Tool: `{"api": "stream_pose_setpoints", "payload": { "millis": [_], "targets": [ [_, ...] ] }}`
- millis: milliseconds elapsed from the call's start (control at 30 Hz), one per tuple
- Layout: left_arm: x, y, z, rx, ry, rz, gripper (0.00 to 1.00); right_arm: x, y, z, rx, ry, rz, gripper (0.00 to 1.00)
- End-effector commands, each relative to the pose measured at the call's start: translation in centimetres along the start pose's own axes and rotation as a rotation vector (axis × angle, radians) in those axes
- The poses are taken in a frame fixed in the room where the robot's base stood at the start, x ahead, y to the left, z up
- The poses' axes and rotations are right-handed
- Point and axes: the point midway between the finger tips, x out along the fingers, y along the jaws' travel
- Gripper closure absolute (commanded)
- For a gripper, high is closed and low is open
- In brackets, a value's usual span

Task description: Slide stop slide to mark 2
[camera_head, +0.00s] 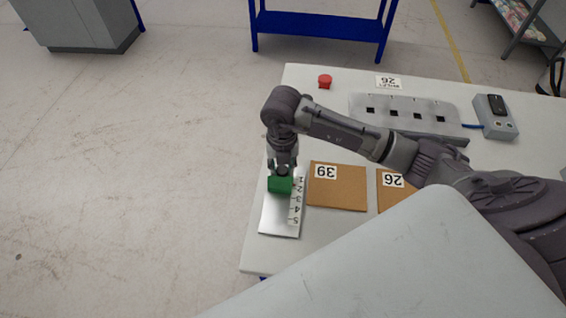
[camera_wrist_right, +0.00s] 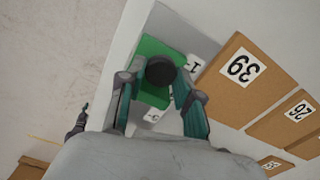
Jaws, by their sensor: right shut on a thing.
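The green stop slide (camera_head: 280,186) sits on a metal plate (camera_head: 279,226) at the table's left side. A white scale strip with marks 1 to 5 (camera_head: 297,205) runs along the plate's right part. The green block lies near the upper end of the scale, around marks 1 and 2; the exact mark is hard to tell. My right gripper (camera_head: 282,172) comes down from above and is shut on the slide. In the right wrist view, the fingers (camera_wrist_right: 158,90) close around a dark round knob (camera_wrist_right: 161,71) on the green block (camera_wrist_right: 150,97). My left gripper is not in view.
Brown boards labelled 39 (camera_head: 337,190) and 26 (camera_head: 385,200) lie right of the plate. A red button (camera_head: 325,81), a grey panel with dark square holes (camera_head: 420,113) and a switch box (camera_head: 496,117) stand farther back. The table's left edge is close to the plate.

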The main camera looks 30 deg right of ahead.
Motion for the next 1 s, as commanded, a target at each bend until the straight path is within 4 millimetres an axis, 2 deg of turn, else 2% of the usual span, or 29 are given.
{"api": "stream_pose_setpoints", "payload": {
  "millis": [267,300,333,600,733,867,1000],
  "targets": [
    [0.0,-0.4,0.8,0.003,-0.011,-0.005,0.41,0.1,0.1,-0.4,-0.002,0.004,0.000,1.00],
    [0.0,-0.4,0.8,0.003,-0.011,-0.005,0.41,0.1,0.1,-0.3,-0.002,0.004,0.001,0.61],
    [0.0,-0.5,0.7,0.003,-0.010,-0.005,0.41,0.1,0.1,-0.3,-0.002,0.004,0.001,0.56],
    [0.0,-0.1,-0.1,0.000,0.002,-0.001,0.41,0.1,0.1,-0.3,-0.002,0.004,0.000,0.55],
    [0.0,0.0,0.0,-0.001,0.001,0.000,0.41,-0.5,0.1,-0.3,-0.002,0.003,0.000,0.55],
    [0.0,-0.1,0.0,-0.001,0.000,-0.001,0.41,-2.5,0.1,-0.2,-0.003,-0.001,0.001,0.55],
    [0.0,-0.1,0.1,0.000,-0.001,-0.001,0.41,-5.6,0.1,-0.1,-0.004,-0.003,0.002,0.55]
  ]
}}
